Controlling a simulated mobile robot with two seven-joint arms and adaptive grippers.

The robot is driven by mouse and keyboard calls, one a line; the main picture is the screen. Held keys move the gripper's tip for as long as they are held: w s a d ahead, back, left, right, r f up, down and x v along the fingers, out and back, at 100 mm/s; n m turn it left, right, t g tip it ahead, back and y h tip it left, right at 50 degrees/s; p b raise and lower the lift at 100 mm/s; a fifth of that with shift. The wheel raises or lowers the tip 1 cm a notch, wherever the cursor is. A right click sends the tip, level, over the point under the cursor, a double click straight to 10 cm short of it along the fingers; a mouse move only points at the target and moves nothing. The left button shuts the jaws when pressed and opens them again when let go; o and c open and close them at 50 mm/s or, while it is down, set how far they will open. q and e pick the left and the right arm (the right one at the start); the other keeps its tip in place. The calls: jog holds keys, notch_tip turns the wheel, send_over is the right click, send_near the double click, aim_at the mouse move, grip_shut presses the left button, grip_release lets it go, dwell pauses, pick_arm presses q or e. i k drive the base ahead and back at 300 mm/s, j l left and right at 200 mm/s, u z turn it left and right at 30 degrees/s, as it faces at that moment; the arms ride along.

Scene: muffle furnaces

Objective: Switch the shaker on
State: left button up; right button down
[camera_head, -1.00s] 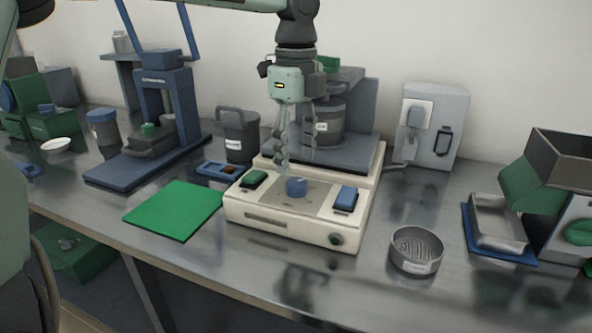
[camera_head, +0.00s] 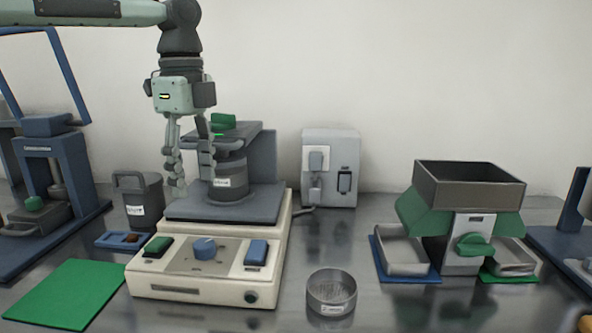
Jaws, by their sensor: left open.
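The shaker (camera_head: 195,290) is a cream box at the left of the middle. Its front panel carries a green rocker (camera_head: 158,246), a blue round knob (camera_head: 205,248) and a blue rocker (camera_head: 256,252). A small dark round button (camera_head: 251,297) sits on its front face. A dark sieve pot (camera_head: 228,180) stands on its grey platform (camera_head: 240,207), under a green clamp part (camera_head: 224,122). My left gripper (camera_head: 193,187) hangs fingers down, open and empty, above and behind the panel, in front of and left of the pot. It appears clear of the controls. My right gripper is out of view.
A wall socket box (camera_head: 330,170) with a plug and switch stands behind right. A round sieve (camera_head: 331,292) lies right of the shaker. A sample splitter (camera_head: 468,188) with trays stands farther right. A dark jug (camera_head: 138,202) and green mat (camera_head: 68,294) are left. Bench between sieve and splitter is clear.

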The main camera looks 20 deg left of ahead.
aim_at(155, 245)
jog(key=k, duration=1)
